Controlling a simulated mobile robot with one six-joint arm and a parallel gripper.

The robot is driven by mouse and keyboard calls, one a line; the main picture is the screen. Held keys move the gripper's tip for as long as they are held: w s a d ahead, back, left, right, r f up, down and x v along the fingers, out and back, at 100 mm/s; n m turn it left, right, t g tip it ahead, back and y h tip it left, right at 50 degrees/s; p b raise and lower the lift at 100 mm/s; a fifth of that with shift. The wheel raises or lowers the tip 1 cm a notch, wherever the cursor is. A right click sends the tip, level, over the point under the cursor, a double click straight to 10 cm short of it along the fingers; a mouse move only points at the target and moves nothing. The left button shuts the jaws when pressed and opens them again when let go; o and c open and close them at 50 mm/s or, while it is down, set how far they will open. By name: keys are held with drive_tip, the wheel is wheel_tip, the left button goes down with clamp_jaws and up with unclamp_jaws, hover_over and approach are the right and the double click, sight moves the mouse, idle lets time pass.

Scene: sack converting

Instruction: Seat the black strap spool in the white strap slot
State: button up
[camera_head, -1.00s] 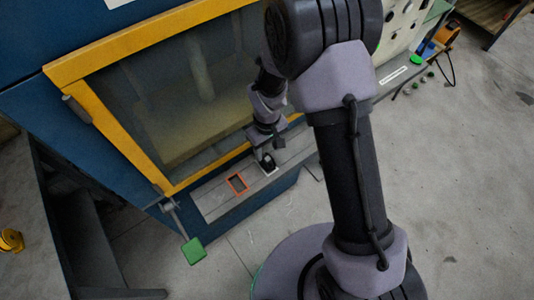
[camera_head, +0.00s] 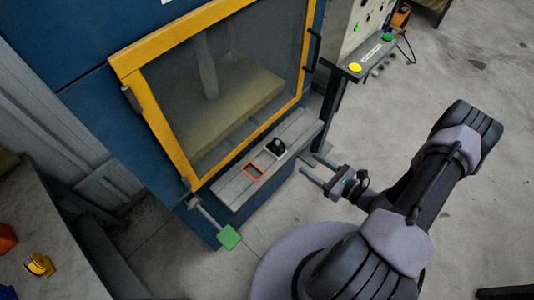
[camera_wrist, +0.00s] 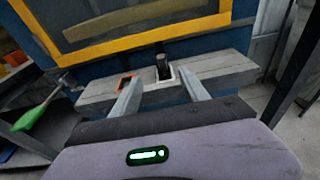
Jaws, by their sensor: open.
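The black strap spool (camera_head: 275,147) stands at the white strap slot (camera_head: 284,155) on the grey ledge below the yellow-framed window. In the wrist view, the spool (camera_wrist: 162,68) is upright inside the white rim (camera_wrist: 174,75). How deep it sits is hidden. My gripper (camera_head: 309,164) is open and empty, off the front of the ledge and apart from the spool. In the wrist view, its two fingers (camera_wrist: 159,80) point toward the ledge, with the spool beyond and between them.
An orange-rimmed slot (camera_head: 254,171) is beside the white one on the ledge (camera_head: 232,188). A green-ended lever (camera_head: 229,237) sticks out at the ledge's left. A yellow spool (camera_head: 39,265) lies on a bench at lower left. A control panel with buttons (camera_head: 355,67) stands right.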

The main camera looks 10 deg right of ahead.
sight(280, 145)
drive_tip(key=b+x, duration=0.1)
drive_tip(key=x, duration=0.4)
drive_tip(key=b+x, duration=0.2)
drive_tip(key=x, duration=0.4)
drive_tip(key=b+x, duration=0.1)
drive_tip(key=x, duration=0.4)
drive_tip(key=shift+w+a+f+b, duration=0.2)
drive_tip(key=shift+w+f+b, duration=0.1)
drive_tip(key=shift+f+b, duration=0.1)
drive_tip(key=shift+r, duration=0.1)
clamp_jaws()
